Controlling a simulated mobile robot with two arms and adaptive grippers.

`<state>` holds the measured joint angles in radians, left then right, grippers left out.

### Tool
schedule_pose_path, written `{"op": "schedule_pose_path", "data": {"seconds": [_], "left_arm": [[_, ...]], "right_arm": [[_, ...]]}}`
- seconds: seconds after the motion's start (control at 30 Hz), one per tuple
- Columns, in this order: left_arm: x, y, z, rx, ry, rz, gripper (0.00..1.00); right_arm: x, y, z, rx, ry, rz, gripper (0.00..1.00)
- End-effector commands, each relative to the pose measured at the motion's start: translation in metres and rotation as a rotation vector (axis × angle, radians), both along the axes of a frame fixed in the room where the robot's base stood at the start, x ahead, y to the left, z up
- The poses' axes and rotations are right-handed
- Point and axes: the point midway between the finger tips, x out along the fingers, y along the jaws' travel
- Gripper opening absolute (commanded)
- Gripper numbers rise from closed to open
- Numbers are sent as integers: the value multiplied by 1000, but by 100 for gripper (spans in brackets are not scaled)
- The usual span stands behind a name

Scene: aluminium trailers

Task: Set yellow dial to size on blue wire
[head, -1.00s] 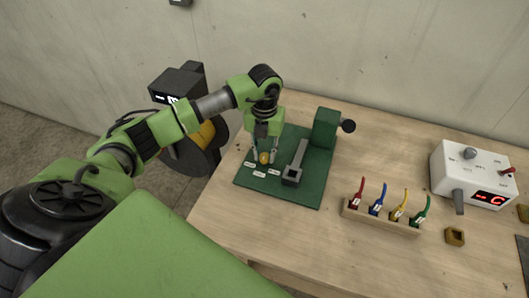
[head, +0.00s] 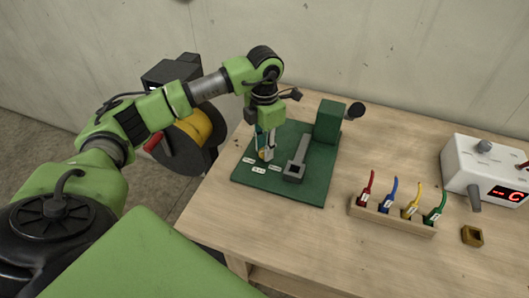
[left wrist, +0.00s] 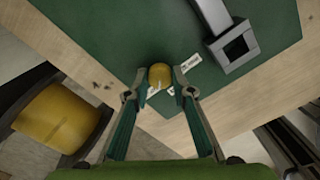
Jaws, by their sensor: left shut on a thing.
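The yellow dial (left wrist: 160,76) sits on the green base plate (head: 306,190), with small white labels (head: 258,170) around it. My left gripper (head: 265,157) points down at the dial. In the left wrist view its fingertips (left wrist: 160,82) are shut on the dial, one on each side. The fingers largely hide the dial in the head view, and its pointer setting cannot be read. The blue wire (head: 390,192) stands upright in a wooden rack (head: 385,221), between the red and yellow wires. My right gripper is not in view.
The plate also carries a grey bar with a square socket (head: 293,173) and a green block (head: 328,121) with a black knob (head: 356,110). A white control box (head: 487,170) with a red display and a small brass block (head: 472,236) are at the right. A spool (head: 188,132) stands left of the table.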

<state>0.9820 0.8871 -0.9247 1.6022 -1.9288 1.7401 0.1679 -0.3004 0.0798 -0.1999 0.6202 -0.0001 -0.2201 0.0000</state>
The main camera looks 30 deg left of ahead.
Motion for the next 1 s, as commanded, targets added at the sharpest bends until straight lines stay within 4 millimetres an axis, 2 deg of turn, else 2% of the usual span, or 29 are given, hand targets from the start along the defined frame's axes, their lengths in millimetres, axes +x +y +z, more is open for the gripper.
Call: {"op": "schedule_pose_path", "data": {"seconds": [0.1, 0.43, 1.0], "left_arm": [[1, 0, -2, 2, -4, -86, 1], [1, 0, 0, 0, -4, -252, 1], [1, 0, 1, 0, -2, -299, 1]], "right_arm": [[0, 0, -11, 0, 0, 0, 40], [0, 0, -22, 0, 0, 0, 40], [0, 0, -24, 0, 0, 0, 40]]}}
